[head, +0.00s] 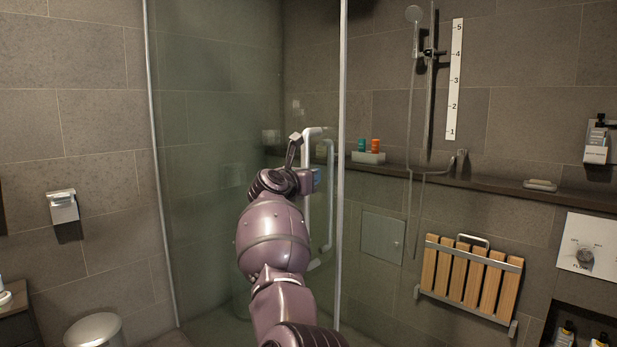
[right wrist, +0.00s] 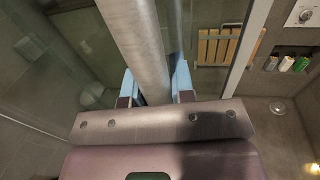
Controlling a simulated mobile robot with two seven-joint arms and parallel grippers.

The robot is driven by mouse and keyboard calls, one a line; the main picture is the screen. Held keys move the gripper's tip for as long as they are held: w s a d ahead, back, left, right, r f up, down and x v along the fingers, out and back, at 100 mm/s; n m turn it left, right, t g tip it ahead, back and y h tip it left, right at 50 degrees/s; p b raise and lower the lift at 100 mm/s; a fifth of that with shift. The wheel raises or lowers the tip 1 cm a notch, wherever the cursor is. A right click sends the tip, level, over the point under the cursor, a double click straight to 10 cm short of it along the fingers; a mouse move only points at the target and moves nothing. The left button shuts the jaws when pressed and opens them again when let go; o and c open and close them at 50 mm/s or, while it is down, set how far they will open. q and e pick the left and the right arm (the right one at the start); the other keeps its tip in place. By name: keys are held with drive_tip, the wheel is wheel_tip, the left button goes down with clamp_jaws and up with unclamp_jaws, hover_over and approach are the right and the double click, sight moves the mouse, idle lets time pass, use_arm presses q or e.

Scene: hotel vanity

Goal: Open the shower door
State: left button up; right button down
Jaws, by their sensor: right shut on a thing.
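The shower door (head: 215,130) is a tall tinted glass panel between a pale strip at its left and a pale upright edge at its right. A pale, bar-shaped door handle (head: 330,215) is mounted near the right edge. My right gripper (head: 314,180) is at the handle, and my arm hides part of it. In the right wrist view, the thick grey handle bar (right wrist: 145,45) runs between the blue-padded fingers of my right gripper (right wrist: 156,84), which is shut on it. My left gripper is in neither view.
A folding wooden seat (head: 470,275) and a ledge (head: 480,180) with bottles are on the wall beyond, right of the door edge. A shower head (head: 414,14) hangs above.

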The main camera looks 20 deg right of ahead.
sight(314, 95)
drive_tip(key=shift+w+a, duration=0.15)
drive_tip(key=shift+w, duration=0.25)
drive_tip(key=c, duration=1)
unclamp_jaws()
drive_tip(key=shift+o, duration=0.2)
wheel_tip(314, 95, up, 20)
drive_tip(key=shift+f+p, duration=0.1)
drive_tip(key=shift+p, duration=0.5)
drive_tip(key=shift+s, duration=0.1)
